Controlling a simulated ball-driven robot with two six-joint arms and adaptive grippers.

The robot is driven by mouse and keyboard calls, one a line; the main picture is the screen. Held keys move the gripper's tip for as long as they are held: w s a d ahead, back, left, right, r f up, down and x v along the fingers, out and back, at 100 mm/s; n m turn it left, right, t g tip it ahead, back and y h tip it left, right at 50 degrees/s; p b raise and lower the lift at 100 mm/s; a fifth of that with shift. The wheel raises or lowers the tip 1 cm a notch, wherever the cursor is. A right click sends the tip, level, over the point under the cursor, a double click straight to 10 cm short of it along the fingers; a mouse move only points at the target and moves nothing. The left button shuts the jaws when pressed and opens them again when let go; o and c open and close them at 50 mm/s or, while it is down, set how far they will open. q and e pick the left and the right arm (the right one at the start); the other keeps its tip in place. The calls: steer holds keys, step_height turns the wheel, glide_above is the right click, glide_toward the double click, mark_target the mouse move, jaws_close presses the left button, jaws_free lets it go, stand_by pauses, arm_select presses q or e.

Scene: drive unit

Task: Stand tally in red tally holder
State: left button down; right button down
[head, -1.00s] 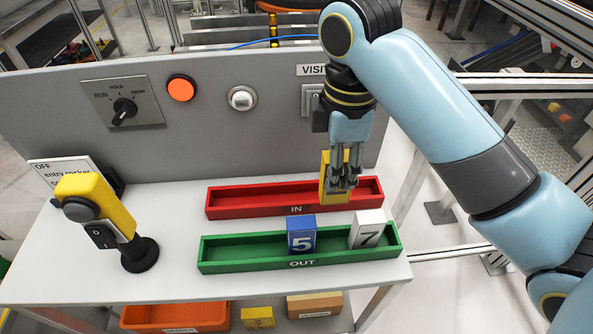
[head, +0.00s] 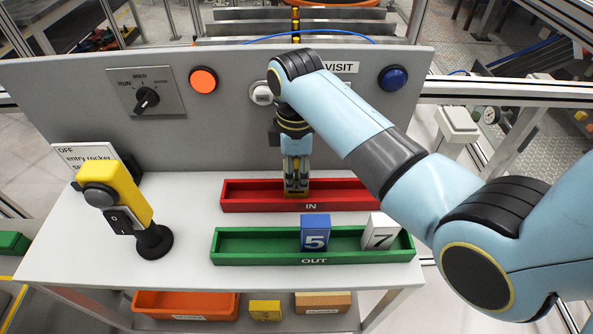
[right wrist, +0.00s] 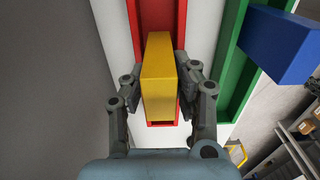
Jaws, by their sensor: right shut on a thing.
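The yellow tally (head: 297,190) is upright between the fingers of my right gripper (head: 297,178), which is shut on it. The tally also shows in the right wrist view (right wrist: 159,85), between both finger pads (right wrist: 159,92). It is at the red tally holder (head: 250,206), marked IN, near the middle of its length. The holder's red channel also shows behind the tally in the right wrist view (right wrist: 160,14). I cannot tell whether the tally's foot touches the holder floor. My left gripper is not in view.
The green holder (head: 235,258), marked OUT, stands in front, with a blue tally 5 (head: 315,233) and a white tally 7 (head: 380,231) in it. A yellow switch post (head: 130,200) stands at left. The grey panel (head: 230,125) rises behind. The white tabletop between is clear.

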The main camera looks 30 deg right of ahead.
steer(key=shift+f, duration=0.4)
steer(key=shift+f, duration=0.1)
steer(key=c, duration=1)
jaws_free()
steer(key=shift+c, duration=0.2)
step_height(320, 180, up, 11)
steer(key=shift+f+b, duration=0.1)
steer(key=shift+b, duration=0.55)
steer(key=shift+r, duration=0.7)
